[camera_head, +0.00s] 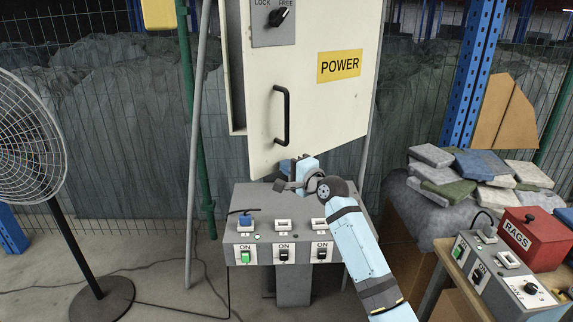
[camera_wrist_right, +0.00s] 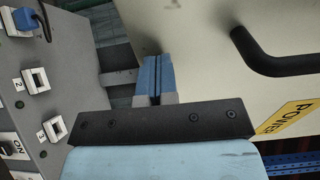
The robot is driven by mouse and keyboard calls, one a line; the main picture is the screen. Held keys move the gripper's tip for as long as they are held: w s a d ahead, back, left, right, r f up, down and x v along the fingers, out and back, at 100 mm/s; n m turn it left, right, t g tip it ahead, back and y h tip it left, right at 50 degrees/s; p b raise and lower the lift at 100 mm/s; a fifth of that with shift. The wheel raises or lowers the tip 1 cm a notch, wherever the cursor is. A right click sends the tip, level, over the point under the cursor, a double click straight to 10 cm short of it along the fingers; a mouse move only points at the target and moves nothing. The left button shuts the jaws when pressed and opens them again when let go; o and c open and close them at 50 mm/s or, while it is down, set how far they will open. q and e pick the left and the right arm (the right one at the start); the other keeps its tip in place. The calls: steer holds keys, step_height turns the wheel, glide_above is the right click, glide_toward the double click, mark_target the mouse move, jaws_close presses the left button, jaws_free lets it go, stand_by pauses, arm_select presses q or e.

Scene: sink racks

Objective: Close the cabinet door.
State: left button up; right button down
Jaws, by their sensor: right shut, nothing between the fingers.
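The cabinet door (camera_head: 310,95) is a cream panel with a yellow POWER label and a black handle (camera_head: 281,115). It stands ajar, its left edge swung out from the cabinet body (camera_head: 236,75). My right gripper (camera_head: 284,176) is at the door's lower edge, below the handle. In the right wrist view, the shut, empty blue fingers (camera_wrist_right: 155,76) lie beside the door panel (camera_wrist_right: 215,60), with the handle (camera_wrist_right: 275,52) to the right. I cannot tell whether they touch the door. My left gripper is not in view.
A grey console (camera_head: 255,215) with switches and sockets stands just under the gripper. A fan (camera_head: 30,140) is at the left. A red RAGS box (camera_head: 530,240) and a second switch box are at the right. Bare floor shows at lower left.

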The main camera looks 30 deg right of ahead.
steer(key=shift+w, duration=0.3)
